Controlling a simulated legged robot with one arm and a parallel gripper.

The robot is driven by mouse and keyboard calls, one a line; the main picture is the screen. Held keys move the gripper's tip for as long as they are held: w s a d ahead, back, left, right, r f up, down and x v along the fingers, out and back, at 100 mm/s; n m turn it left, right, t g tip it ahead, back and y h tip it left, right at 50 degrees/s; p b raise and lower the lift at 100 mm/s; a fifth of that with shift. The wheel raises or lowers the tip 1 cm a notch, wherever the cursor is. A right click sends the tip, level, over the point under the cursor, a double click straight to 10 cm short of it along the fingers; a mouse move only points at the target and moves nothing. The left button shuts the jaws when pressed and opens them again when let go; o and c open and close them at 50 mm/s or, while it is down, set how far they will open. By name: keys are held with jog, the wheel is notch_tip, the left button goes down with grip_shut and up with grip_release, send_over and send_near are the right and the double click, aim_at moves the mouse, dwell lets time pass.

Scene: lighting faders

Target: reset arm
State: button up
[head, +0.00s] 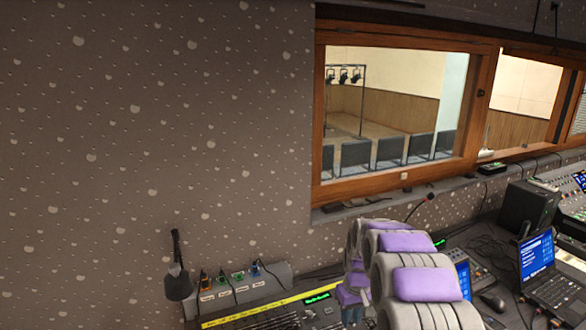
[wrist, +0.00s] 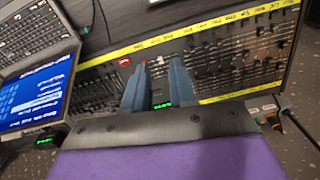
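My arm, grey with purple pads, shows at the bottom right of the head view, in front of the desk. In the wrist view my gripper (wrist: 156,88) has two blue-grey fingers with a narrow gap between their tips. Nothing shows held between them. The fingers point over the lighting fader console (wrist: 226,68), a dark panel with rows of sliders and yellow label strips. The console's left part, with a yellow strip (head: 258,307), shows at the bottom of the head view. My arm hides some of the desk there.
A laptop (head: 536,258) and a black speaker (head: 529,207) stand at the right of the desk. A grey box with coloured plugs (head: 238,283) and a black lamp (head: 177,286) are at the left. A wood-framed window (head: 395,180) is behind. Cables lie about.

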jog(key=s+a+r, duration=0.1)
jog(key=s+r, duration=0.6)
jog(key=s, duration=0.3)
jog(key=s+r+m+g, duration=0.1)
jog(key=s+r, duration=0.1)
jog(key=s, duration=1.4)
jog(key=s+r+m, duration=0.2)
jog(key=s, duration=1.5)
jog(key=shift+a+r+g, duration=0.15)
jog(key=shift+a+g, duration=0.25)
jog(key=shift+a, duration=0.05)
